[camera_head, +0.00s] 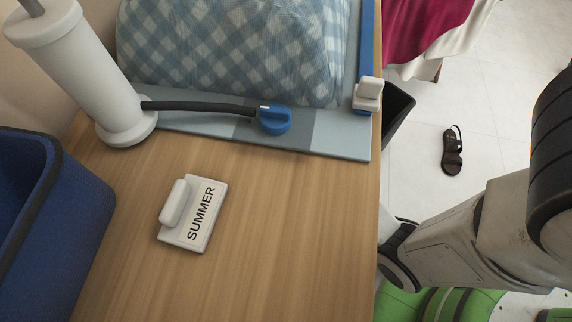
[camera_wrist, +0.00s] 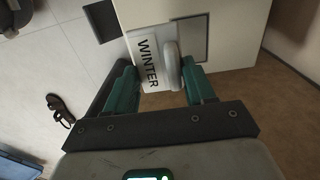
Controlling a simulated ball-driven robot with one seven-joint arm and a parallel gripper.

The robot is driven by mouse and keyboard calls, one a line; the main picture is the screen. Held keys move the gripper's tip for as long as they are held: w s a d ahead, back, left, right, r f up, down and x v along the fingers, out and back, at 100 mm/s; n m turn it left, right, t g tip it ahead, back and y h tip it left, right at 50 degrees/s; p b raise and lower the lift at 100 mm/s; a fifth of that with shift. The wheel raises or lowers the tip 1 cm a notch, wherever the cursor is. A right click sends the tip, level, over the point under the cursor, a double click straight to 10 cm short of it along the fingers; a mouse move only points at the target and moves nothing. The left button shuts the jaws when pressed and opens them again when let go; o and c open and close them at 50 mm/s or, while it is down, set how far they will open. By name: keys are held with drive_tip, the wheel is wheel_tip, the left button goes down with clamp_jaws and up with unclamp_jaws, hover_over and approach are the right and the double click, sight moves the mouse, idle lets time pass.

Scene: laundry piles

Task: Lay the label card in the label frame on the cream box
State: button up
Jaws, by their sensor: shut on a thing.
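In the wrist view a white label card (camera_wrist: 146,52) reading WINTER, with a rounded white grip (camera_wrist: 172,66) on it, is held between the green fingers of my gripper (camera_wrist: 160,77). Beyond it is the cream box (camera_wrist: 240,20). A grey rectangle on the box, apparently the label frame (camera_wrist: 193,36), shows beside and partly behind the card. The card overlaps part of it in this view; whether they touch I cannot tell. In the head view another white card (camera_head: 207,215) reading SUMMER lies on the wooden table. The gripper and cream box are not visible there.
A sandal (camera_head: 452,152) lies on the floor.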

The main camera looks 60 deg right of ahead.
drive_tip(key=w+f+b, duration=0.1)
drive_tip(key=w+f, duration=0.1)
drive_tip(key=w+f+b, duration=0.1)
drive_tip(key=w+f, duration=0.1)
drive_tip(key=w+f+b, duration=0.1)
drive_tip(key=f+b, duration=0.1)
drive_tip(key=shift+w+d+f, duration=0.2)
drive_tip(key=shift+w+d, duration=0.1)
drive_tip(key=shift+w, duration=0.1)
drive_tip(key=shift+f+b, duration=0.65)
drive_tip(key=shift+f, duration=0.85)
drive_tip(key=shift+f, duration=0.1)
drive_tip(key=o, duration=1)
